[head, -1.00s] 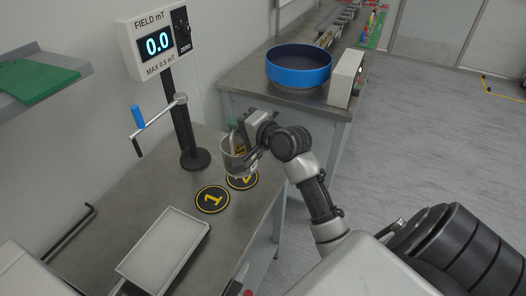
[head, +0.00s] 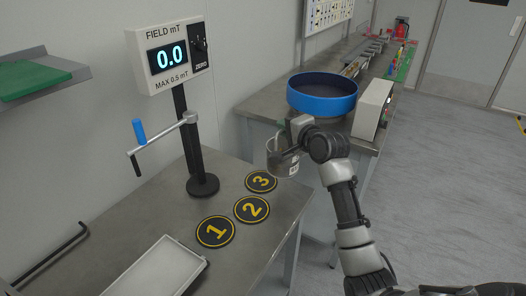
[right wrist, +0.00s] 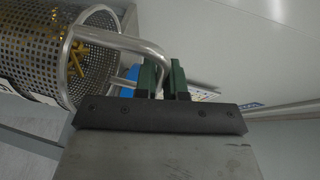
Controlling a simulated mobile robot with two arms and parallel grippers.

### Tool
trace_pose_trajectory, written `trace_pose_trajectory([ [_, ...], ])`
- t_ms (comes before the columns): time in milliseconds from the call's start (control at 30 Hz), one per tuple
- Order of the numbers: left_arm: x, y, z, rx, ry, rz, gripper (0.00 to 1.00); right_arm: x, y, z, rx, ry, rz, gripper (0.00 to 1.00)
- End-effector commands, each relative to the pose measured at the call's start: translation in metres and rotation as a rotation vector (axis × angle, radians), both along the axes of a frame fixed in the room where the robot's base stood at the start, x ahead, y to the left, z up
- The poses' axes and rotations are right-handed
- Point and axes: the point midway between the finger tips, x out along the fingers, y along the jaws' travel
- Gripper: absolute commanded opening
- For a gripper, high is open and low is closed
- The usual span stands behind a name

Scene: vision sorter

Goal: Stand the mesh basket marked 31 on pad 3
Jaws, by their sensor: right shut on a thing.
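A mesh basket (head: 282,160) with a label on its side hangs from my right gripper (head: 292,130). The number on the label is too small to read. In the right wrist view the basket (right wrist: 50,48) is perforated metal with brass-coloured pieces inside, and the green-faced fingers of my right gripper (right wrist: 163,78) are shut on its bent handle (right wrist: 140,48). Pad 3 (head: 261,181) is a black disc with a yellow ring and number, bare on the table. The basket is held above and to the right of it in the head view. My left gripper is not in view.
Pad 2 (head: 251,209) and pad 1 (head: 215,231) lie bare in front of pad 3. A field meter on a post (head: 193,150) with a crank stands to the left. A grey tray (head: 158,270) lies nearer. A blue round bowl (head: 322,94) is on the bench behind.

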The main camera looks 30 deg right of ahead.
Motion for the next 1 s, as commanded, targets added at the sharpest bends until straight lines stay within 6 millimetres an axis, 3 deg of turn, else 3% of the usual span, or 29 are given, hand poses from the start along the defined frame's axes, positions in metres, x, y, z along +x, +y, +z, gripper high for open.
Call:
trace_pose_trajectory([
  [200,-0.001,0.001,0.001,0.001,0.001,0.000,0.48,0.040,0.022,-0.025,0.003,-0.004,0.002,0.00],
  [400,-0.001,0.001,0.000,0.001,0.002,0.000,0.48,0.063,0.035,-0.040,0.001,-0.005,0.001,0.00],
  [533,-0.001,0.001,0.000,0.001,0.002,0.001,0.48,0.067,0.037,-0.045,-0.001,-0.006,0.000,0.00],
  [800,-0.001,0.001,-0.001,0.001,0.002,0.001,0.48,0.066,0.036,-0.080,-0.001,-0.004,0.000,0.00],
  [1000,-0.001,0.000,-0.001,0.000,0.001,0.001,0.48,0.066,0.036,-0.083,-0.001,-0.006,0.000,0.00],
])
